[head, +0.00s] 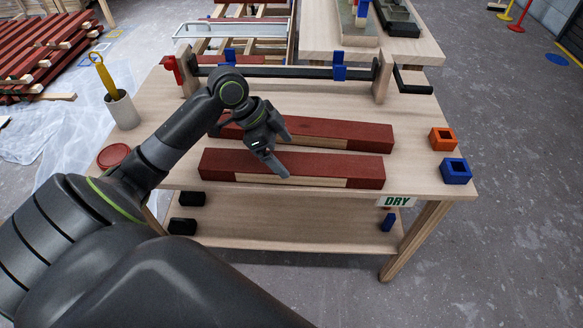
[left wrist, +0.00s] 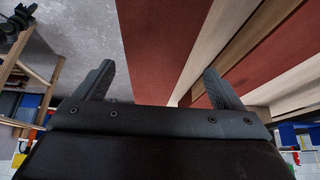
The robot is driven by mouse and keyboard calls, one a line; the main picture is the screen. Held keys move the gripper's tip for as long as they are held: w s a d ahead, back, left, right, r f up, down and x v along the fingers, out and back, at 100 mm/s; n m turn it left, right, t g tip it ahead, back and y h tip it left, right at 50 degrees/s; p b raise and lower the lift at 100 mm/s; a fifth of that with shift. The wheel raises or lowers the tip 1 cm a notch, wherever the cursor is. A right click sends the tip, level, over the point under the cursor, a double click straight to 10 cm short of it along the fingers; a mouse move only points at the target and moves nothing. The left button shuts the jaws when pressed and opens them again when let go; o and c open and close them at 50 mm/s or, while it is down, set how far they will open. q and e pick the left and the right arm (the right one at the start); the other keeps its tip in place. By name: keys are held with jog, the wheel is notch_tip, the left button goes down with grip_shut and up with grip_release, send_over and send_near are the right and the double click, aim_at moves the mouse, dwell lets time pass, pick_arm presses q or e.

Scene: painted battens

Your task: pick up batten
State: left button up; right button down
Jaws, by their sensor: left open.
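Two red-painted battens lie side by side across the wooden table, the front batten (head: 330,170) nearer me and the back batten (head: 350,131) behind it. Each shows a strip of bare wood on its front face. My left gripper (head: 281,153) is open and empty, its fingers over the battens left of their right ends; it hides part of both. In the left wrist view the open fingers (left wrist: 158,86) stand apart with a red batten face (left wrist: 160,40) beyond them and nothing between the tips. I cannot tell whether a finger touches a batten. My right gripper is not in view.
A crank bar (head: 290,72) with blue clamps spans the table's back. An orange block (head: 443,139) and a blue block (head: 456,171) sit at the right edge, near the DRY label (head: 397,201). A cup (head: 122,110) and red disc (head: 113,156) are at left.

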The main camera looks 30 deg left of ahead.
aim_at(289, 162)
pick_arm(q)
jog(key=shift+s+b+x, duration=0.1)
jog(key=shift+b+x, duration=0.1)
jog(key=shift+x, duration=1.1)
jog(key=shift+s+b+x, duration=0.15)
jog(key=shift+x, duration=1.1)
jog(key=shift+f, duration=0.1)
jog(key=shift+c, duration=0.3)
jog(key=c, duration=1.5)
